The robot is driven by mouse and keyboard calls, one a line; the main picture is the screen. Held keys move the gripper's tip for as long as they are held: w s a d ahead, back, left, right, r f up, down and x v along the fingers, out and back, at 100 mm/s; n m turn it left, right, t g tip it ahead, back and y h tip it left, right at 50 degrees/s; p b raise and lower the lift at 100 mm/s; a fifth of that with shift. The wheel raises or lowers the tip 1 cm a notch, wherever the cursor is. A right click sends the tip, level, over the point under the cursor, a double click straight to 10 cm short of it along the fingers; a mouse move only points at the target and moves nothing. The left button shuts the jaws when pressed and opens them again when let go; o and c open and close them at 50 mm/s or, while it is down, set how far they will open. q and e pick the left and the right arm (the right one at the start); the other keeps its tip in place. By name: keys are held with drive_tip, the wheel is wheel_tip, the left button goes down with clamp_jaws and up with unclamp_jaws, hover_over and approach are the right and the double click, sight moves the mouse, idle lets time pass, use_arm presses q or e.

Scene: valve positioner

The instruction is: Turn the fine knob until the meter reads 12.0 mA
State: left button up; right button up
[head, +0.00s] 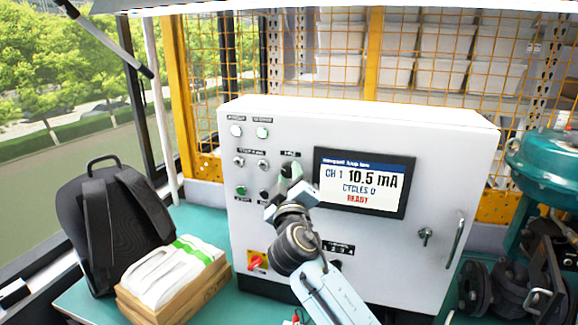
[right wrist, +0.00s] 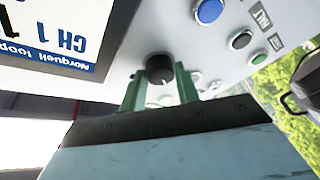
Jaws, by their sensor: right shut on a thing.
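The meter screen (head: 360,184) on the white cabinet front reads CH 1 10.5 mA, CYCLES 0, READY. Part of the same screen shows upside down in the right wrist view (right wrist: 60,35). A dark round knob (right wrist: 160,68) sits on the panel beside the screen; its label is too small to read. My right gripper (right wrist: 158,88) has its green fingers on either side of this knob and is shut on it. In the head view my right gripper (head: 290,178) reaches the panel left of the screen and mostly hides the knob. My left gripper is not in view.
Several buttons and switches (head: 240,162) lie left of the knob. A red rotary switch (head: 256,262) sits low on the cabinet. A cabinet handle (head: 455,243) and a teal valve actuator (head: 545,165) stand right.

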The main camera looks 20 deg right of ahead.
drive_tip(key=shift+n+p, duration=0.5)
drive_tip(key=shift+p, duration=0.05)
drive_tip(key=o, duration=1)
drive_tip(key=b+v, duration=0.1)
drive_tip(key=v, duration=0.8)
drive_tip(key=b+v, duration=0.1)
drive_tip(key=v, duration=0.3)
drive_tip(key=shift+s+r+b, duration=0.25)
drive_tip(key=shift+b, duration=0.1)
